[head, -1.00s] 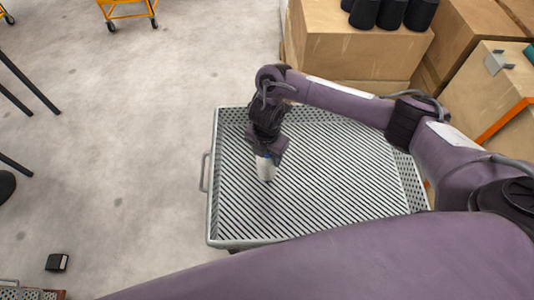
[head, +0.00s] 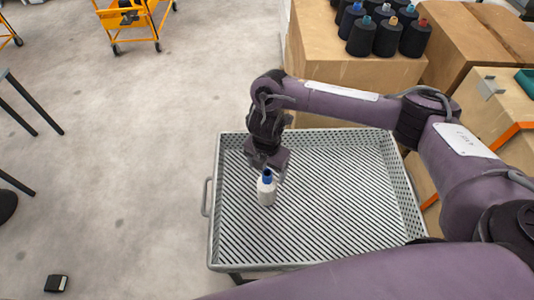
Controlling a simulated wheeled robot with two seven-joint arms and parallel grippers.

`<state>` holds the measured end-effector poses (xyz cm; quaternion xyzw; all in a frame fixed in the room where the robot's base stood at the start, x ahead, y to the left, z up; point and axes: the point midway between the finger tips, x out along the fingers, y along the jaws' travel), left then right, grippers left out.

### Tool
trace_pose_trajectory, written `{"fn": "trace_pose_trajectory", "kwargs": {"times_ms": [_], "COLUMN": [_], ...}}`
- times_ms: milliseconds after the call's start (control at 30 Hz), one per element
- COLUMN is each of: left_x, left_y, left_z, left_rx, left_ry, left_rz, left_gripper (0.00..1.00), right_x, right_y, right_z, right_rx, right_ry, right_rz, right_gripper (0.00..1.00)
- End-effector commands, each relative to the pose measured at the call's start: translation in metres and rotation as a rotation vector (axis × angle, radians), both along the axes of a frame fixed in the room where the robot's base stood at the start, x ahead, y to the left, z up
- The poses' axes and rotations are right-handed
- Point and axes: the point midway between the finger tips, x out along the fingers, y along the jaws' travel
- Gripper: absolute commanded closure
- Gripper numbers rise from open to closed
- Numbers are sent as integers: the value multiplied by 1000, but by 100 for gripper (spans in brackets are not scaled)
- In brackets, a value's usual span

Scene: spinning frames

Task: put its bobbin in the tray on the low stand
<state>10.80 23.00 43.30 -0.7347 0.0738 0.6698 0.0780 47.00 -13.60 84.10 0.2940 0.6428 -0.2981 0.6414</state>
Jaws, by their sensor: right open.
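The bobbin (head: 266,191), white with a blue top, stands upright in the tray, left of its middle. The tray (head: 330,262) is grey metal with a slatted floor, perforated walls and a handle on its left side. My right gripper (head: 268,168) is open just above and behind the bobbin's blue top, and the bobbin is clear of its fingers as far as I can see. Of the stand, only a bit shows below the tray's front edge. My left gripper is not in view.
More boxes are at the right. An orange cart (head: 135,20) is at the back left. A small black object (head: 56,284) lies on the open floor at the left.

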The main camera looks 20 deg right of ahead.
Motion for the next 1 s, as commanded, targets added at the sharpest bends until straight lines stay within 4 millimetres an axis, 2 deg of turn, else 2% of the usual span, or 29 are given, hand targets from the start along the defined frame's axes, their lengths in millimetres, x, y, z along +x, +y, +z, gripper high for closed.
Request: {"fn": "trace_pose_trajectory", "kwargs": {"times_ms": [33,100,300,1000], "left_x": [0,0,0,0], "left_y": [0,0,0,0], "left_z": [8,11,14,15], "left_rx": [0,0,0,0], "left_ry": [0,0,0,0], "left_rz": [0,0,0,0], "left_gripper": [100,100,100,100], "right_x": [1,2,0,0], "right_y": [-1,-1,0,0], "right_z": [16,28,48,51], "right_rx": [-2,-3,-2,-1], "right_ry": [-5,-5,-1,2], "right_rz": [1,0,0,-1], "right_gripper": [22,22,22,22]}}
